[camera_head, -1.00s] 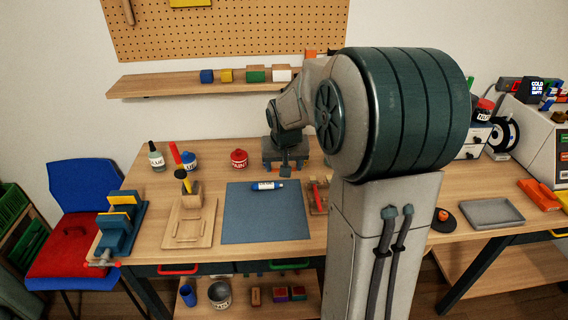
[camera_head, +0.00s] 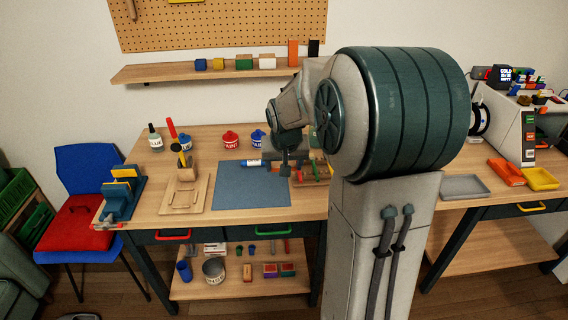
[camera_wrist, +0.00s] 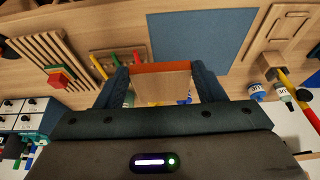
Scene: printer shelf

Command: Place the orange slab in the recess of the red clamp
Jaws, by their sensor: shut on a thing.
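My gripper (camera_wrist: 162,85) is shut on the orange slab (camera_wrist: 162,67) in the wrist view. In the head view the wrist (camera_head: 285,165) hangs over the back right of the blue mat (camera_head: 252,192), and the slab cannot be made out clearly there. I cannot pick out a red clamp with certainty. A blue vise (camera_head: 120,203) with yellow jaw pieces stands at the table's left end. A red and green piece (camera_wrist: 60,77) lies on a slatted rack in the wrist view.
A wall shelf (camera_head: 150,75) carries several coloured blocks and an upright orange piece (camera_head: 293,53). Red (camera_head: 230,139) and blue (camera_head: 258,137) pots stand at the table's back. A wooden stand (camera_head: 185,190) is left of the mat. The mat's front is clear.

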